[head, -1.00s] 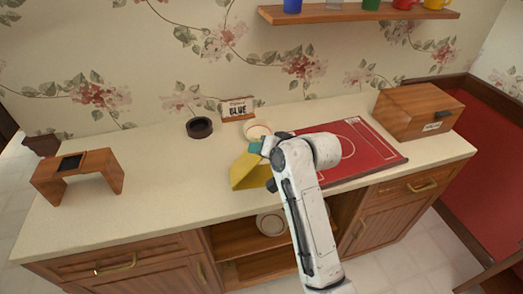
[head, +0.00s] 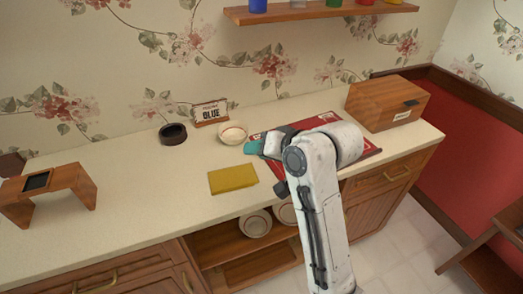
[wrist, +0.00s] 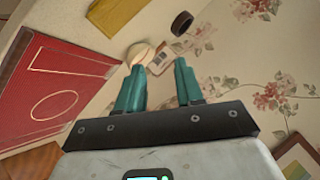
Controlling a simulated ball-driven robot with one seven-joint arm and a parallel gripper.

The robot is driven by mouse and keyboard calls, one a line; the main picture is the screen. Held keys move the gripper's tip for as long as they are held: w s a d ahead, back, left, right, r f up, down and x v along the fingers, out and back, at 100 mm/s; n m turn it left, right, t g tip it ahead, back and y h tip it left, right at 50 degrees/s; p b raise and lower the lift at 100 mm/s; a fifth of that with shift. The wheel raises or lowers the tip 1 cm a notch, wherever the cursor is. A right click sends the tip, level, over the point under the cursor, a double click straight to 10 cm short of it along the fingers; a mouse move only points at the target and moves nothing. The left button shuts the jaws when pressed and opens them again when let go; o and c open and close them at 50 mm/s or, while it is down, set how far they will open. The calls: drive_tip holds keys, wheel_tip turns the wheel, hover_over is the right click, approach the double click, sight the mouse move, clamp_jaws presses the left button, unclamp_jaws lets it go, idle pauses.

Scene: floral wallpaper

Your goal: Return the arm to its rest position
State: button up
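My gripper (head: 256,146) shows teal fingertips in the head view, above the counter at the left edge of the red mat. In the wrist view, the two teal fingers of my gripper (wrist: 159,68) stand apart with nothing between them. My white arm reaches up from the bottom of the head view and hides part of the mat. A yellow cloth (head: 233,179) lies flat on the counter, below and left of my gripper and apart from it. The cloth also shows at the top of the wrist view (wrist: 112,14).
A shelf (head: 320,13) with cups hangs above. The left-middle counter is clear.

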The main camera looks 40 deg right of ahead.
drive_tip(key=shift+s+r, duration=0.15)
drive_tip(key=shift+s, duration=0.1)
idle(0.4)
drive_tip(key=s+a+f+n+g, duration=0.2)
drive_tip(key=s+f+g, duration=0.3)
drive_tip(key=s+f, duration=0.7)
drive_tip(key=s+a+f+n+g+h, duration=0.1)
drive_tip(key=s+f+n+g, duration=0.4)
drive_tip(key=s+f, duration=0.7)
drive_tip(key=s+a, duration=0.1)
drive_tip(key=s, duration=0.3)
drive_tip(key=shift+h, duration=0.3)
